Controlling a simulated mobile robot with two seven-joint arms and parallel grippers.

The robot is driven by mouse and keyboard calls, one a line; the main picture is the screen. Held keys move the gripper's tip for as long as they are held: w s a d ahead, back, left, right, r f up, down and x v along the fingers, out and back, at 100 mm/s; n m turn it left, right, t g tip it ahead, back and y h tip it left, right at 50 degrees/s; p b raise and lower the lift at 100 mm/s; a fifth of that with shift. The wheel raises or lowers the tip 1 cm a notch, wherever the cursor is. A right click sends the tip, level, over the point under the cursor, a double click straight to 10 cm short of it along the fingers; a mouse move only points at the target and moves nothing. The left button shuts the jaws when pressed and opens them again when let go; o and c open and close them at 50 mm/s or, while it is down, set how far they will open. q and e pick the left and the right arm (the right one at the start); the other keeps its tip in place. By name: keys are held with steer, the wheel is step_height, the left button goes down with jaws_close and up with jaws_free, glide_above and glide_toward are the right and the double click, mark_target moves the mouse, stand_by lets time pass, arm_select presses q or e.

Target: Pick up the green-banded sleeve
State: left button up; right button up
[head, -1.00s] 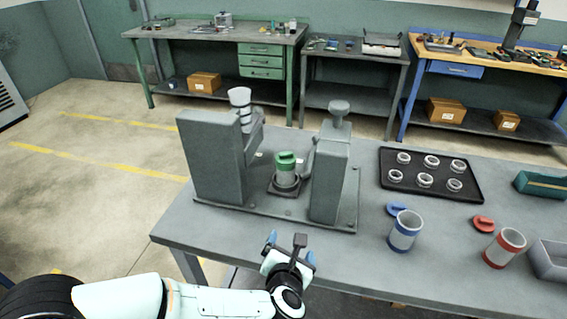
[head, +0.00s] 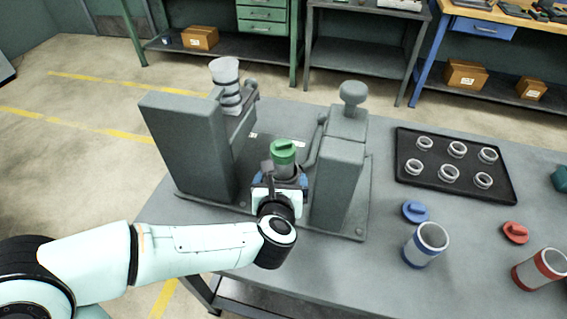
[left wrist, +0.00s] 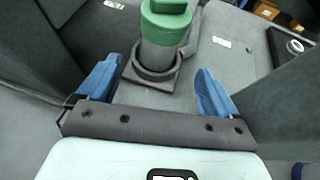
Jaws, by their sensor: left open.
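The green-banded sleeve (head: 284,158) stands upright between the two grey posts of the grinder, with a green cap on top. In the left wrist view the sleeve (left wrist: 160,52) sits in a dark square seat (left wrist: 152,76). My left gripper (head: 280,184) is in front of the sleeve, between the posts. Its blue fingers (left wrist: 155,85) are open, one toward each side of the sleeve, with the sleeve just ahead of them and a gap on both sides. In the head view the gripper hides the sleeve's lower part. My right gripper is not in view.
The left post (head: 188,150) and right post (head: 338,165) stand close on either side of my gripper. To the right are a black tray (head: 450,195) of rings, a blue-banded sleeve (head: 427,245), a red-banded sleeve (head: 540,268), and blue (head: 415,211) and red (head: 515,232) caps.

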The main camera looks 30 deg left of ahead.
mark_target(282, 167)
arm_select(q)
steer(key=x, duration=0.9)
steer(key=shift+w+a+b, duration=0.25)
steer(key=shift+w+b, duration=0.05)
steer(key=shift+w, duration=0.1)
steer(key=c, duration=0.8)
